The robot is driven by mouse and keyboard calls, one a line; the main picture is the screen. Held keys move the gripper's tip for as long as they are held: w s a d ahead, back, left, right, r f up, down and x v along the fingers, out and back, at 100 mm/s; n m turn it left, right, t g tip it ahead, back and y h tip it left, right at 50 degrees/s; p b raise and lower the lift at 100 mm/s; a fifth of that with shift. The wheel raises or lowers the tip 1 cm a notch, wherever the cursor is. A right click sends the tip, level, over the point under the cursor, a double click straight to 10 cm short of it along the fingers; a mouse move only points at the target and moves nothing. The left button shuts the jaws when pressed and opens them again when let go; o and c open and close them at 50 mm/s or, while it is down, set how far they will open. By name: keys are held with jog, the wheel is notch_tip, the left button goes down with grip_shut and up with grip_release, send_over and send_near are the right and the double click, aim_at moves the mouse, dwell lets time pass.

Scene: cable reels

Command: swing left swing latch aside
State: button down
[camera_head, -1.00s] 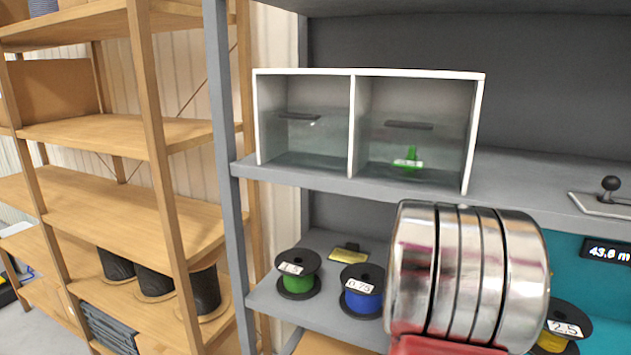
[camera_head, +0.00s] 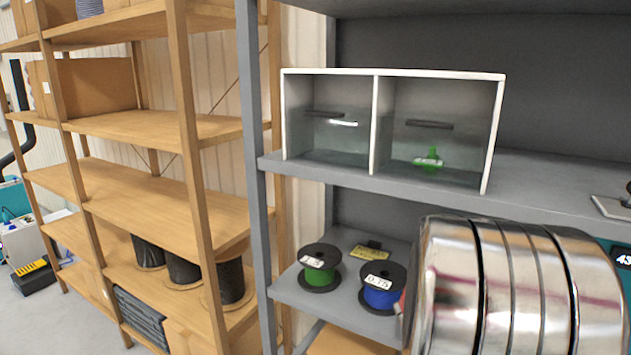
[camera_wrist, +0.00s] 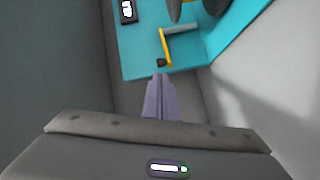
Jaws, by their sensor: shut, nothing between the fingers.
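My gripper (camera_wrist: 161,82) shows in the wrist view as two grey-purple fingers, shut together and empty. Just beyond its tips, a yellow bar (camera_wrist: 163,45) with a dark end and a grey arm sits on a teal surface (camera_wrist: 140,48). I cannot tell whether this bar is the left swing latch; the fingers appear apart from it. In the head view my gripper is hidden. A white two-compartment case (camera_head: 376,130) with clear fronts and dark handles stands on the grey shelf. A green object (camera_head: 430,160) shows in its right compartment. No latch is clear there.
A green reel (camera_head: 320,268) and a blue reel (camera_head: 381,288) stand on the lower shelf, with a yellow label (camera_head: 370,252) behind. A grey post (camera_head: 254,150) borders the shelf. Wooden racking (camera_head: 150,215) holds black reels at left. My arm covers the lower right.

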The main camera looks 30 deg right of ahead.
jog(key=w+a+r+n+t+y, duration=0.25)
jog(key=w+a+t, duration=0.35)
jog(key=w+a, duration=0.4)
jog(key=w+a+r+n+t+y, duration=0.1)
jog(key=w+a+t+y, duration=0.4)
jog(key=w+a, duration=0.55)
jog(key=w+a+f+n+t+y, duration=0.1)
jog(key=w+a+n+t+y, duration=0.25)
jog(key=a, duration=1.15)
jog(key=s+a+f+g+y, duration=0.1)
jog(key=s+a+g+y, duration=0.3)
jog(key=a, duration=0.6)
jog(key=s+a+f+g+y, duration=0.1)
jog(key=s+a+f, duration=0.1)
jog(key=s, duration=0.4)
jog(key=s+a+f+m+g+y, duration=0.1)
jog(key=s+a+f, duration=0.1)
jog(key=s+a, duration=0.3)
jog(key=shift+s+a, duration=0.3)
jog(key=shift+s, duration=0.6)
jog(key=shift+g, duration=0.25)
